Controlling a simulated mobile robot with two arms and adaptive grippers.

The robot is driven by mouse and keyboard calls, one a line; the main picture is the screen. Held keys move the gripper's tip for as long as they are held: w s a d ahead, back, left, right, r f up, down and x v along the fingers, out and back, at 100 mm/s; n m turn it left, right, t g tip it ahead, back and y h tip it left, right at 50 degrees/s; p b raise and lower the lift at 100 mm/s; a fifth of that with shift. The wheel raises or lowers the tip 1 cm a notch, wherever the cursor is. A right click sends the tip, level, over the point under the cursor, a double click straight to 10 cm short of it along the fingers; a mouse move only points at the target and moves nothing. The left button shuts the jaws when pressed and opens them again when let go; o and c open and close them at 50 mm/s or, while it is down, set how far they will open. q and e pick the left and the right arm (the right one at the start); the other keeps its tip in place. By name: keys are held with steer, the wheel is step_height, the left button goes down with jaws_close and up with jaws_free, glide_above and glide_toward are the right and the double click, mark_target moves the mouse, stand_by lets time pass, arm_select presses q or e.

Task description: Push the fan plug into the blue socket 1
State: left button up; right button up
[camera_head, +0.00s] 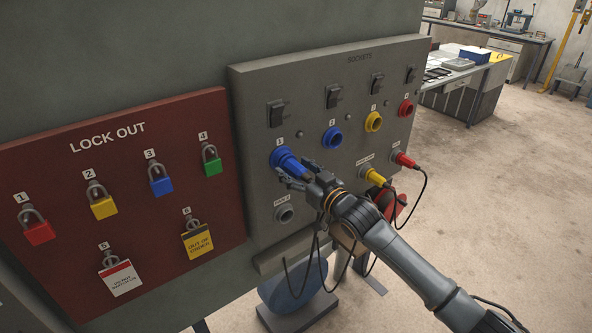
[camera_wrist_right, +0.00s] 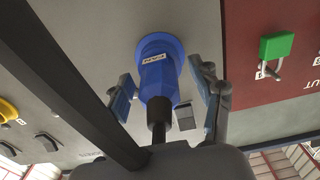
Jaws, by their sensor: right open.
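The blue fan plug (camera_head: 289,164) is at the leftmost blue socket, marked 1 (camera_head: 277,157), on the grey sockets panel. In the right wrist view the plug (camera_wrist_right: 157,80) points into the round blue socket flange (camera_wrist_right: 160,44), with a small label on it and a dark cable end towards me. How deep it sits I cannot tell. My right gripper (camera_head: 293,178) is open at the plug; its fingers stand on both sides of it with gaps in the right wrist view (camera_wrist_right: 163,98). My left gripper is not in view.
A second blue socket (camera_head: 332,137), a yellow socket (camera_head: 373,121) and a red one (camera_head: 406,107) follow to the right. Yellow (camera_head: 373,175) and red (camera_head: 403,159) plugs with hanging cables sit below. The red lockout board (camera_head: 120,240) is on the left. Open floor lies right.

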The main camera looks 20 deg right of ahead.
steer(key=shift+f, duration=0.1)
steer(key=shift+s+d, duration=0.1)
steer(key=shift+s, duration=0.05)
steer(key=v, duration=1.1)
steer(key=shift+s, duration=0.35)
steer(key=shift+d, duration=0.1)
